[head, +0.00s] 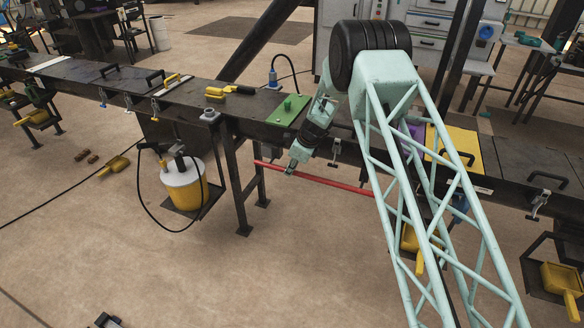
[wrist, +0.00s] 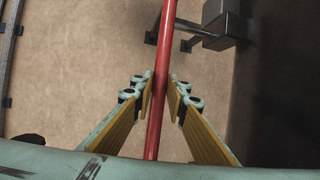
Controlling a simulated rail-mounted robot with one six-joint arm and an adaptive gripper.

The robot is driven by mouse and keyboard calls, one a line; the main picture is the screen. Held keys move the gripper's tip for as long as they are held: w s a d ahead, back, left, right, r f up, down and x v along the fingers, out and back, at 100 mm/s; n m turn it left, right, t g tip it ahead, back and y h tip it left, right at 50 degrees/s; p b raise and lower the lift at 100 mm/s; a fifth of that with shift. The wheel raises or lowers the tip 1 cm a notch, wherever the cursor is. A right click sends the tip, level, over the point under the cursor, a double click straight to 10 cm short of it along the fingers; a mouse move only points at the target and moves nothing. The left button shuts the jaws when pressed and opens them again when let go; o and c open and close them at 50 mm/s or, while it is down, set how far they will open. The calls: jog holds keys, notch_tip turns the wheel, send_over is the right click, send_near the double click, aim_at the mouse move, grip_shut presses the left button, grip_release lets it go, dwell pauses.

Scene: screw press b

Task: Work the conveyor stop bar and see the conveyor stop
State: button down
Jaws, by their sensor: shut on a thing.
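The conveyor stop bar is a long thin red bar (head: 335,183) that runs along the front of the dark conveyor table (head: 255,104), below its top. My gripper (head: 290,170) is at the bar's left part in the head view. In the wrist view the red bar (wrist: 166,60) passes between the two fingers of my gripper (wrist: 160,92), one on each side. The gripper is shut on the bar. My arm's lattice link hides the bar's right end in the head view.
A green plate (head: 288,110) and a yellow-handled tool (head: 228,91) lie on the table. A white and yellow bucket (head: 184,184) stands left of a table leg (head: 238,190). A yellow scoop (head: 115,166) lies on the floor. The floor in front is mostly clear.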

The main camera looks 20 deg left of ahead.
jog(key=shift+s+f, duration=0.1)
jog(key=shift+s, duration=0.3)
jog(key=c, duration=2.5)
grip_release()
jog(key=shift+s, duration=0.1)
jog(key=shift+c, duration=0.2)
jog(key=shift+r, duration=0.2)
jog(key=v, duration=1.1)
jog(key=shift+d+r, duration=0.2)
jog(key=shift+r, duration=0.15)
jog(key=shift+s, duration=0.1)
